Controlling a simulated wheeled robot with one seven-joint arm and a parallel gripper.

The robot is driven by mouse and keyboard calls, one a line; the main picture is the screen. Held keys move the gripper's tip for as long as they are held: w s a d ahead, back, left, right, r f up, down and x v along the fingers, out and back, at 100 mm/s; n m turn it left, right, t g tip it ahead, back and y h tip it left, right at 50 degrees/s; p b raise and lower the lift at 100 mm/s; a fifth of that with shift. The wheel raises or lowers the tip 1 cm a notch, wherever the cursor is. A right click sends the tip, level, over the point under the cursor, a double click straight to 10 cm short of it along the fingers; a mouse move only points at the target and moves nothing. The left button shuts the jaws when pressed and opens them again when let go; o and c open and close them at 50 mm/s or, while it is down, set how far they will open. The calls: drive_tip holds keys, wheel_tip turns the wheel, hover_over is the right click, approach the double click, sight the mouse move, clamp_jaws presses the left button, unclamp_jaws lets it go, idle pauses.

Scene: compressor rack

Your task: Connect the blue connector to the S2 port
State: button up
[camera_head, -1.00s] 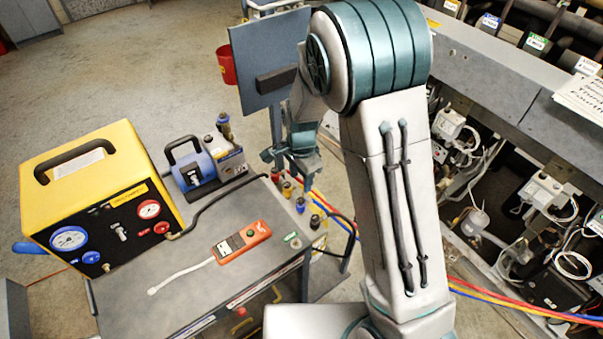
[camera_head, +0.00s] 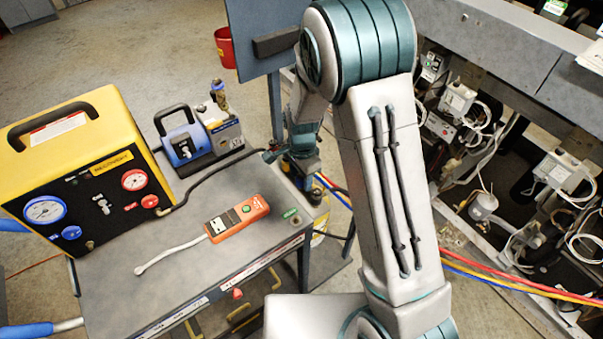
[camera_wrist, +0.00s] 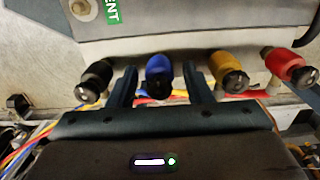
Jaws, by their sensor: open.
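In the wrist view a row of connectors hangs along the cart's edge: a black connector (camera_wrist: 97,78), the blue connector (camera_wrist: 159,75), a yellow connector (camera_wrist: 228,72) and a red connector (camera_wrist: 297,72). My gripper (camera_wrist: 160,88) is open, with one finger on each side of the blue connector. I cannot tell whether the fingers touch it. In the head view my gripper (camera_head: 300,178) is at the cart's right edge, and the arm hides most of the connectors. I cannot make out the S2 port in either view.
The grey cart (camera_head: 190,278) carries a yellow gauge unit (camera_head: 92,165), a blue pump (camera_head: 200,138) and an orange meter (camera_head: 238,218). The open rack (camera_head: 500,160) with white boxes and cables stands to the right. Red, yellow and blue hoses (camera_head: 520,286) cross the floor.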

drive_tip(key=c, duration=0.9)
drive_tip(key=shift+o, duration=0.2)
drive_tip(key=shift+r, duration=0.25)
drive_tip(key=shift+r+p, duration=1.1)
drive_tip(key=shift+r, duration=0.25)
